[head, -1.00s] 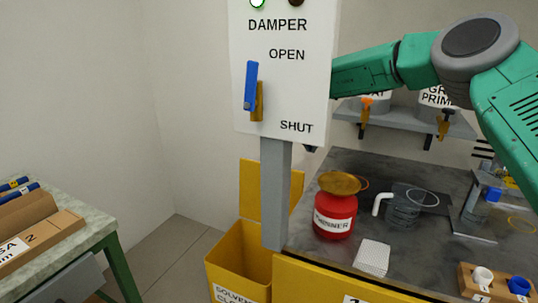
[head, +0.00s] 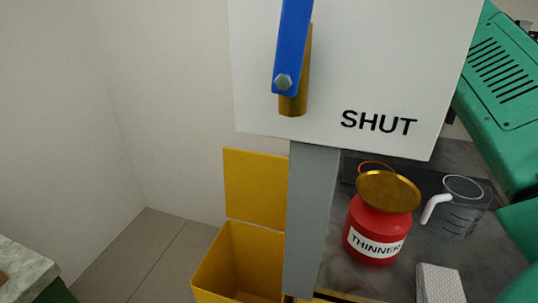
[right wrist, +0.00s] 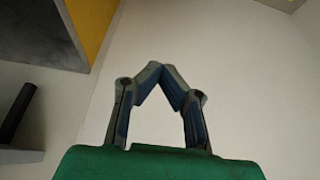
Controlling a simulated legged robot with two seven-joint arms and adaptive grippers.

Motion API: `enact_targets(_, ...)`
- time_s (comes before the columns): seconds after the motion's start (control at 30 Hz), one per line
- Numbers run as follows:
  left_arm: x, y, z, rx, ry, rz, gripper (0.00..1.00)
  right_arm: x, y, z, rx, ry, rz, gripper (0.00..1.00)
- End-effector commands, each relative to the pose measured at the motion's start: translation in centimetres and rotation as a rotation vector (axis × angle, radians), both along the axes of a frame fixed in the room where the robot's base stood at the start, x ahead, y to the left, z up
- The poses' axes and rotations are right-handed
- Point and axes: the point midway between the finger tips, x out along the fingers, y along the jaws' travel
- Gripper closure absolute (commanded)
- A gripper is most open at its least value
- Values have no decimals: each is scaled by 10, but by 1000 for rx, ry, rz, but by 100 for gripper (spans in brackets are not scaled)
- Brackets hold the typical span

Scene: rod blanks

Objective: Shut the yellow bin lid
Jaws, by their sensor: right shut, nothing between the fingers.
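The yellow bin (head: 240,262) stands on the floor at lower middle in the head view, partly behind the grey post. Its yellow lid (head: 255,188) stands upright at the back of the bin, so the bin is open. My right gripper (right wrist: 162,68) shows in the right wrist view with its fingertips together and nothing between them. A pale wall lies beyond it. In the head view the right gripper is hidden; only green parts of my right arm show at the right edge. My left gripper is in neither view.
A white damper panel (head: 400,60) with a blue handle (head: 291,45) stands on a grey post (head: 311,215) in front of the bin's right side. A red thinner can (head: 375,228), a clear jug (head: 458,210) and a white block (head: 438,284) stand on the bench at right.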

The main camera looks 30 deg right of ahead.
Motion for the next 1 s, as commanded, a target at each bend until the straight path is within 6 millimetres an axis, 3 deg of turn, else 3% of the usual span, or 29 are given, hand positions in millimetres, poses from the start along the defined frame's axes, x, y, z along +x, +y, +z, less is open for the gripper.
enact_targets(0.03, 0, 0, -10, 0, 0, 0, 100, 0, 0, -11, 0, 1, 0, 100)
enact_targets(0.4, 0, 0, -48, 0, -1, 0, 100, 1, 2, -48, -2, 3, 1, 100)
enact_targets(0.67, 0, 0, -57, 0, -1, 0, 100, 4, -3, -64, -1, 4, 0, 100)
enact_targets(1.0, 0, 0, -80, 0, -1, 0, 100, 21, -22, -124, -2, 3, -2, 100)
